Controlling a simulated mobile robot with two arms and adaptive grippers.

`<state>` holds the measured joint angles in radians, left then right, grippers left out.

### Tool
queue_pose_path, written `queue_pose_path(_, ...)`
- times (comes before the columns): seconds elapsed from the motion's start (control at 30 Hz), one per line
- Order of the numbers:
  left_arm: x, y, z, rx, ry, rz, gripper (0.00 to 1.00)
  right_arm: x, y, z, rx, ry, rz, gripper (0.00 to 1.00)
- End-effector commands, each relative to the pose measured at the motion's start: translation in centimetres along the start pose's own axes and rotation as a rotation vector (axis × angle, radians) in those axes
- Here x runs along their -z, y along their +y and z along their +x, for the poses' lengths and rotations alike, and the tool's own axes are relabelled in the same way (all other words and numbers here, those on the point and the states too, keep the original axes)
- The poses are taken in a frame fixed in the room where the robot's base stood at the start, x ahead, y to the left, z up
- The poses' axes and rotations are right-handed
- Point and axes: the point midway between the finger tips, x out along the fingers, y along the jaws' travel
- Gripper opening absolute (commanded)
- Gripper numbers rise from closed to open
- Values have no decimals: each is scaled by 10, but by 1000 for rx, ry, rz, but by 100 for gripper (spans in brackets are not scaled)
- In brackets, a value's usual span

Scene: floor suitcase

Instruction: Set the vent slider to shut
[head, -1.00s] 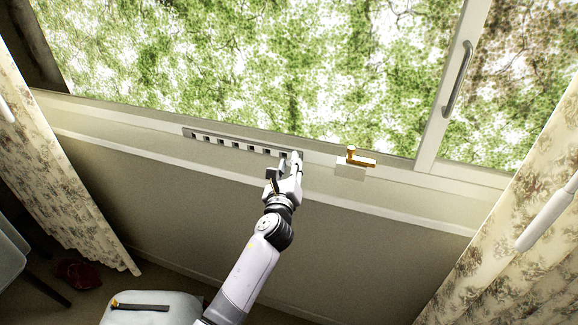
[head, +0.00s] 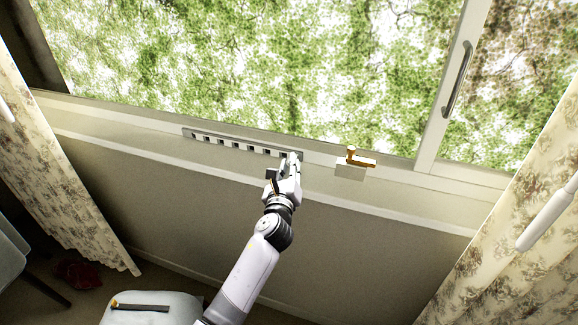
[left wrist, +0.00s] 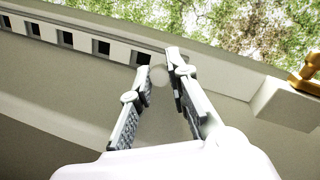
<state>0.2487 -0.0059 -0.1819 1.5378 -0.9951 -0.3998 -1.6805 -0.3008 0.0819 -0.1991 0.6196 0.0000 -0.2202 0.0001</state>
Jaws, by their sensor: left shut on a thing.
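The vent (head: 240,146) is a long grey strip on the ledge below the window, with a row of dark openings between pale slats. In the left wrist view the vent (left wrist: 83,43) runs from the upper left to my fingers, and several dark openings show. My left gripper (head: 285,165) is at the vent's right end. In the left wrist view its fingers (left wrist: 158,68) are closed around a small pale round knob (left wrist: 160,76) of the slider. The knob is mostly hidden in the head view. My right gripper is not in view.
An orange latch handle (head: 358,159) on a pale block sits on the ledge right of my gripper. A window handle (head: 457,80) is at the upper right. Floral curtains (head: 50,160) hang at both sides. A pale seat (head: 150,308) stands below.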

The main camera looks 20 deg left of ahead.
Motion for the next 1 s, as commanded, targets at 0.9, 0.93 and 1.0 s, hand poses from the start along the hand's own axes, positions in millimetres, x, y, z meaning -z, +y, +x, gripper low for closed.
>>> queue_pose_path(0.9,-11,22,5,-3,-1,1,25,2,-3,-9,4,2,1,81)
queue_pose_path(0.93,-11,22,4,-3,-1,1,25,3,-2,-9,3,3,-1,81)
queue_pose_path(1.0,-10,21,3,-2,-1,1,25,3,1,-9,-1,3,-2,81)
